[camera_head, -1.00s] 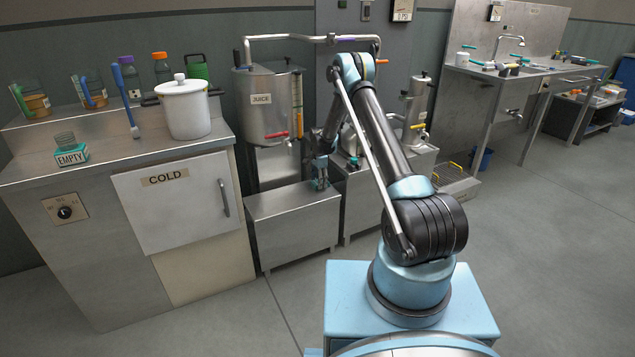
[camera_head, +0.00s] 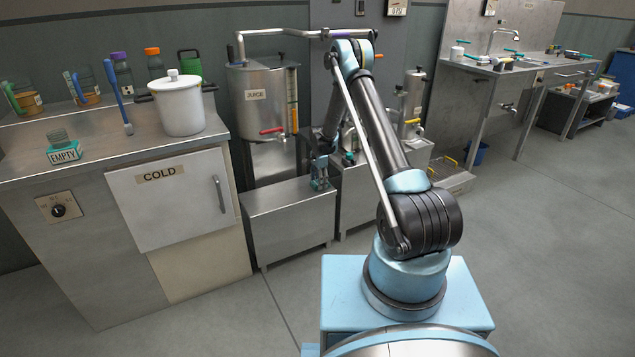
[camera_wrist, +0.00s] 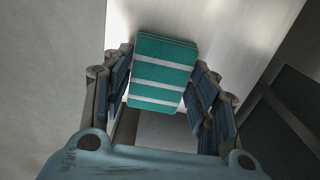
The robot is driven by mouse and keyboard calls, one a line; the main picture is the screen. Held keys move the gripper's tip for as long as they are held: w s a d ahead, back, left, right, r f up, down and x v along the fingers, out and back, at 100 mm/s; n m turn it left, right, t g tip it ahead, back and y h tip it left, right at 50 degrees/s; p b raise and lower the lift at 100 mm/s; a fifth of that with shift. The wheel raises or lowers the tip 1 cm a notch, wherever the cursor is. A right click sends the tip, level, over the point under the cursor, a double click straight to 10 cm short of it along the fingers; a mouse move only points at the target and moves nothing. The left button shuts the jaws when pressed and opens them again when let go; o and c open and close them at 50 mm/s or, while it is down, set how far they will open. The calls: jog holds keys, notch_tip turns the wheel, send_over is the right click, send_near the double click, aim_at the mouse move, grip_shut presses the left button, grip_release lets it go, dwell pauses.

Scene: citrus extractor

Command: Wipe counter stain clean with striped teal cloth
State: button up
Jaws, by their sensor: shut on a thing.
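The striped teal cloth (camera_wrist: 160,72) shows in the wrist view, a folded block with pale stripes. My gripper (camera_wrist: 160,92) is shut on it, with fingers on both its left and right sides. In the head view my gripper (camera_head: 320,178) hangs in front of the steel machines, above the right end of a low steel box; the cloth is too small or hidden to make out there. I cannot make out a stain on the steel counter (camera_head: 90,150) at left or on other surfaces.
The counter holds a white lidded pot (camera_head: 180,108), a blue brush (camera_head: 118,100), an EMPTY sign (camera_head: 64,152), mugs and bottles. A juice tank (camera_head: 262,100) stands behind the low steel box (camera_head: 285,220). A sink table (camera_head: 500,65) stands at the back right. The right floor is open.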

jog(key=shift+s+d, duration=0.4)
jog(key=shift+s, duration=0.3)
jog(key=shift+a, duration=0.1)
jog(key=shift+a+f, duration=0.1)
jog(key=shift+w+a, duration=0.8)
jog(key=shift+w, duration=0.55)
jog(key=shift+w+a, duration=0.75)
jog(key=shift+w, duration=0.65)
jog(key=shift+w+a, duration=0.8)
jog(key=shift+w, duration=0.55)
jog(key=shift+s+d, duration=0.45)
jog(key=shift+s, duration=0.35)
jog(key=shift+s+d, duration=0.45)
jog(key=shift+s, duration=0.3)
jog(key=shift+s+d+r, duration=0.1)
jog(key=shift+s+d, duration=0.4)
jog(key=shift+s, duration=0.4)
jog(key=shift+s+d+r, duration=0.1)
jog(key=shift+s+d, duration=0.4)
jog(key=shift+s, duration=0.35)
jog(key=shift+s+d, duration=0.5)
jog(key=shift+s, duration=0.4)
